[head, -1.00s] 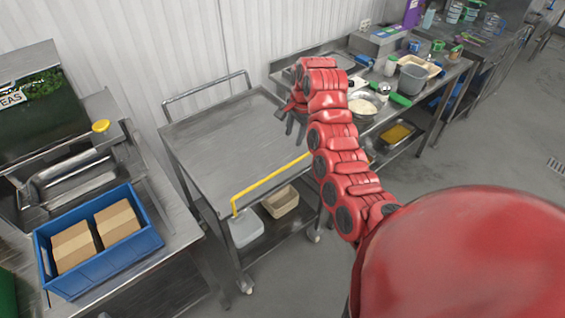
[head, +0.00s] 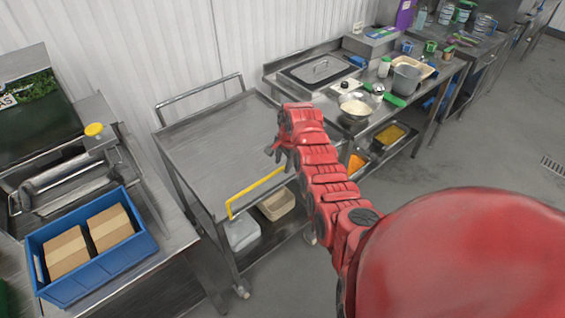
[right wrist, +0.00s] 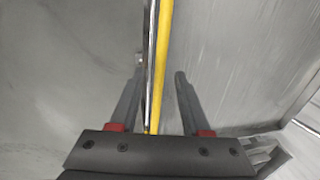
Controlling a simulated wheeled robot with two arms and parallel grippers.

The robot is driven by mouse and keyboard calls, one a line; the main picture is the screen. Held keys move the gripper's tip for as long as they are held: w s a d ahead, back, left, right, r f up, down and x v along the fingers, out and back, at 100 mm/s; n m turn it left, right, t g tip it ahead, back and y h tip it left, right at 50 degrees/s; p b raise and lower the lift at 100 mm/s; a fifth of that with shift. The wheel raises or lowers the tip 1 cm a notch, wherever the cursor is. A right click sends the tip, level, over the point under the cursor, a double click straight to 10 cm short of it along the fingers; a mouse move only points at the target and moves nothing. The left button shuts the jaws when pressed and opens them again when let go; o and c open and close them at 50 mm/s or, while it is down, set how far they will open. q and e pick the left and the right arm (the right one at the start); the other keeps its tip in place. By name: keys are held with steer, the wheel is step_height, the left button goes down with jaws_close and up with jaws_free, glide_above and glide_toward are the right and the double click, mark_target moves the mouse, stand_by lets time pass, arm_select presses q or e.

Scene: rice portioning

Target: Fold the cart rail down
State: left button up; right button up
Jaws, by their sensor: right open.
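The cart (head: 205,150) has a grey metal top, and a yellow rail (head: 257,190) runs along its near edge. The rail's left end bends down to the cart's edge; its right part is hidden behind my right arm. My right gripper (head: 281,157) is at the right part of the rail. In the right wrist view the yellow rail (right wrist: 161,55) runs lengthwise between the two fingers of my open right gripper (right wrist: 155,90), with visible gaps on both sides. My left gripper is not in view.
A counter (head: 285,90) with pans, bowls and tubs stands right of the cart. At left, a blue crate (head: 125,262) with cardboard boxes sits on another bench. A beige tub (head: 277,205) is on the cart's lower shelf. Grey floor is open at right.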

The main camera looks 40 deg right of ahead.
steer(key=shift+f, duration=0.55)
steer(key=shift+w, duration=0.1)
jaws_close()
stand_by(1.1)
